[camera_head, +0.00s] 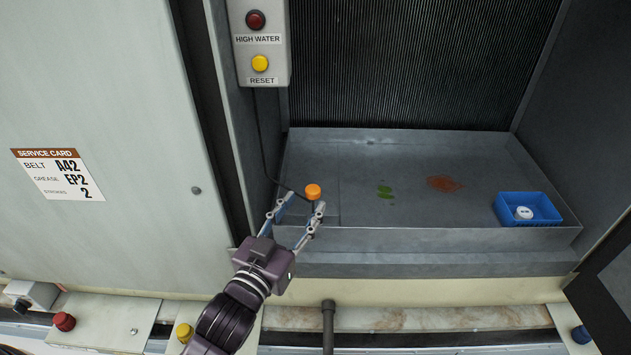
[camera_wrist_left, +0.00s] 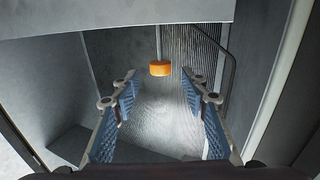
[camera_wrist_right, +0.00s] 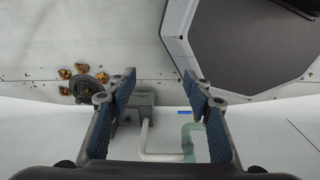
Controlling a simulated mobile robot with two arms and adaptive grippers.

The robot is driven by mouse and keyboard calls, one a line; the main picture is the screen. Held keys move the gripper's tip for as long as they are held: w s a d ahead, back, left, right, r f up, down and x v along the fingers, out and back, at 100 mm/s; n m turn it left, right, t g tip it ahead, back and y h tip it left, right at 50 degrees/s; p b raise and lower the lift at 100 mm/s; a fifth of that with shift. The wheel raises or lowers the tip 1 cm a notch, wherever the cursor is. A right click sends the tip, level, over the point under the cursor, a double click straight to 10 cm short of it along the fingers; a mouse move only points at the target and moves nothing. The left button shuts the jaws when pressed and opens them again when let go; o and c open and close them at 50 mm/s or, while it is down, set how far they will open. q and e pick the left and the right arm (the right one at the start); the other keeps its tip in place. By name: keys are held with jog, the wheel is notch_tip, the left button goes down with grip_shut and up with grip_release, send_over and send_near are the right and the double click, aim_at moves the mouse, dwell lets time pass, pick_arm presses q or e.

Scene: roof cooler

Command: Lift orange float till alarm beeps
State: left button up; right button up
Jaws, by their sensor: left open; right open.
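The small orange float (camera_head: 313,191) is at the left front of the grey metal pan (camera_head: 400,238). My left gripper (camera_head: 302,205) is open, its two fingers pointing at the float. In the left wrist view the float (camera_wrist_left: 160,69) hangs on a thin stem, lined up with the gap between the open fingers (camera_wrist_left: 159,85), with no visible contact. The dark red HIGH WATER lamp (camera_head: 255,20) looks unlit. My right gripper (camera_wrist_right: 160,90) is open and empty; it is outside the head view.
A yellow RESET button (camera_head: 260,63) is below the lamp. A blue tray (camera_head: 510,216) holding a white round thing is at the pan's right. Green and rust patches mark the pan floor. The pan's front lip and left wall are close to my left gripper.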

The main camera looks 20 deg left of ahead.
aim_at(310, 194)
pick_arm(q)
jog(key=w, duration=0.1)
jog(key=w+p, duration=0.1)
jog(key=w, duration=0.3)
jog(key=shift+d+r+p, duration=0.2)
jog(key=shift+d+p, duration=0.05)
jog(key=shift+p, duration=0.15)
jog(key=shift+w, duration=0.4)
jog(key=shift+w+d, duration=0.1)
jog(key=c, duration=0.8)
jog(key=shift+c, duration=1.4)
grip_shut()
pick_arm(e)
jog(key=shift+s+a+r, duration=0.1)
jog(key=shift+s+r, duration=0.9)
jog(key=shift+r, duration=0.15)
